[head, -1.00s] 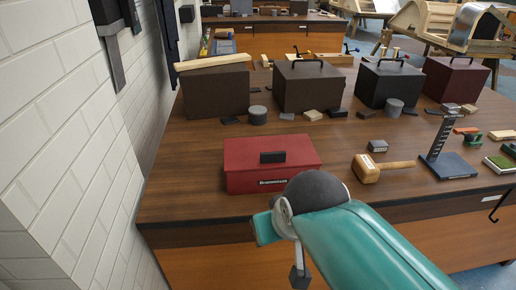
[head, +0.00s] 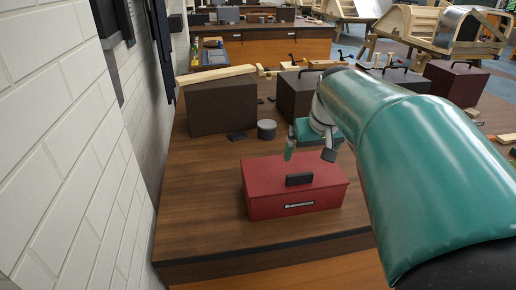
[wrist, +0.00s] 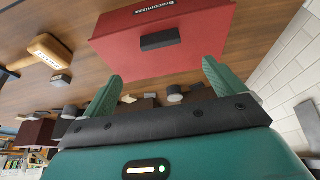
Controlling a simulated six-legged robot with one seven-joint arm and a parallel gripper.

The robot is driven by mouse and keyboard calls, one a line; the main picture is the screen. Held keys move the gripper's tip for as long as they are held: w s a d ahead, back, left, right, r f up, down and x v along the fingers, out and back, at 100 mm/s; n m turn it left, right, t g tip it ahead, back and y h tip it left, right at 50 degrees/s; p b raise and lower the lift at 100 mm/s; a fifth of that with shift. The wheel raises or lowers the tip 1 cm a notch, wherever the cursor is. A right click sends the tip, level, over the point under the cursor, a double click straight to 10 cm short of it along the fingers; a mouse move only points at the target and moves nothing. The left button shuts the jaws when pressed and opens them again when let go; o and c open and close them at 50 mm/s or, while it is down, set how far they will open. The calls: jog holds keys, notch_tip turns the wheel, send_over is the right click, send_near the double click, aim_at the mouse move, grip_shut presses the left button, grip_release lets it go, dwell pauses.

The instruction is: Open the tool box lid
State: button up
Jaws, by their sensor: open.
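The red tool box (head: 292,188) sits on the wooden workbench with its lid shut. A black handle (head: 299,179) is on the lid, and a label (head: 299,205) is on the front side. My gripper (head: 308,155) is in the air above and behind the box's far edge, open and empty, with its green fingers apart. In the wrist view the tool box (wrist: 195,40) appears beyond the fingertips of my gripper (wrist: 160,82), with its black handle (wrist: 161,39) roughly between them. The fingers do not appear to touch the box.
A dark box with a wooden plank (head: 222,105) on it stands behind left, near a grey cylinder (head: 267,129). More dark boxes stand right, partly behind my arm. A mallet (wrist: 50,50) lies beside the tool box. A white brick wall (head: 60,140) bounds the left.

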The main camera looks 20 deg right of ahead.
aim_at(300, 174)
jog(key=x, duration=1.2)
jog(key=shift+f, duration=0.3)
jog(key=shift+w, duration=0.1)
jog(key=c, duration=1.4)
